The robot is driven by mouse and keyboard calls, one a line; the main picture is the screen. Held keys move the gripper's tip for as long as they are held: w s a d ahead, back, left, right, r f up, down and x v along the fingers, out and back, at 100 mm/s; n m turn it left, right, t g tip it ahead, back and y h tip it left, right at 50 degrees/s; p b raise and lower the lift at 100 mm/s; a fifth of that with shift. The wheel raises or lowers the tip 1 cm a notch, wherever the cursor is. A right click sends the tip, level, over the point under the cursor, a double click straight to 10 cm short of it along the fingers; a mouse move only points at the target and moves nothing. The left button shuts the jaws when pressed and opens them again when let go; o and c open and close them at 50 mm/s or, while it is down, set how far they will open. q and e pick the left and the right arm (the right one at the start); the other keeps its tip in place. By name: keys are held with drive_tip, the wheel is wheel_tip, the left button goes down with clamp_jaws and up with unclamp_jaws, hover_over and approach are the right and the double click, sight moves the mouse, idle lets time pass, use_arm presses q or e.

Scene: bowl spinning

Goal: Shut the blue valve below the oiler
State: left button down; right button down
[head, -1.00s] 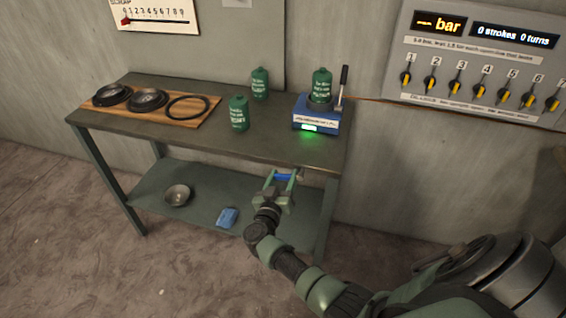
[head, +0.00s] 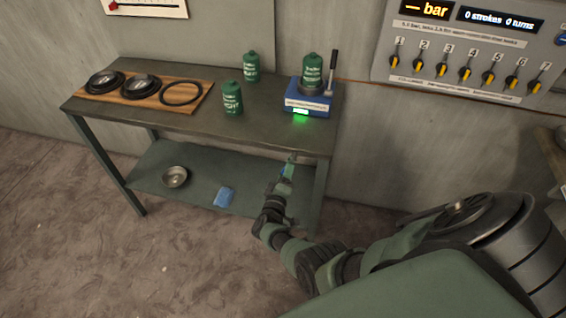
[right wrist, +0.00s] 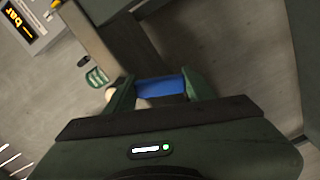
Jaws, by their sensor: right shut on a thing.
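The blue valve handle (right wrist: 160,87) lies between the two fingers of my right gripper (right wrist: 162,90) in the right wrist view. In the head view my right gripper (head: 287,172) is at the front edge of the bench, below the blue base unit, and is shut on the handle. Only a sliver of blue shows there, so the handle's exact angle is hard to tell. A small pale fitting (right wrist: 110,92) shows beside the left finger. No oiler can be made out with certainty. My left gripper is not in view.
The bench (head: 200,125) carries a wooden board (head: 185,101) with round parts, green bottles (head: 232,97) and a blue unit (head: 307,103) with a green light. A bowl (head: 175,177) and a blue item (head: 224,196) rest on the lower shelf. A wall panel (head: 455,85) has several yellow-marked knobs.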

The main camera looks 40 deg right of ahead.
drive_tip(key=shift+s+d+f+n+p, duration=0.1)
drive_tip(key=shift+s+d+n+p, duration=0.15)
drive_tip(key=shift+n, duration=0.5)
drive_tip(key=shift+s+d+f+n+p, duration=0.15)
drive_tip(key=shift+s+n, duration=0.1)
drive_tip(key=shift+n, duration=0.45)
drive_tip(key=shift+s+d+n+p, duration=0.15)
drive_tip(key=shift+s+d+n, duration=0.1)
drive_tip(key=shift+n, duration=0.5)
drive_tip(key=c, duration=0.6)
unclamp_jaws()
drive_tip(key=shift+o, duration=0.2)
drive_tip(key=p+v, duration=0.1)
drive_tip(key=v, duration=0.6)
drive_tip(key=shift+s+a+p, duration=0.25)
drive_tip(key=shift+a+p, duration=0.05)
drive_tip(key=shift+p, duration=0.1)
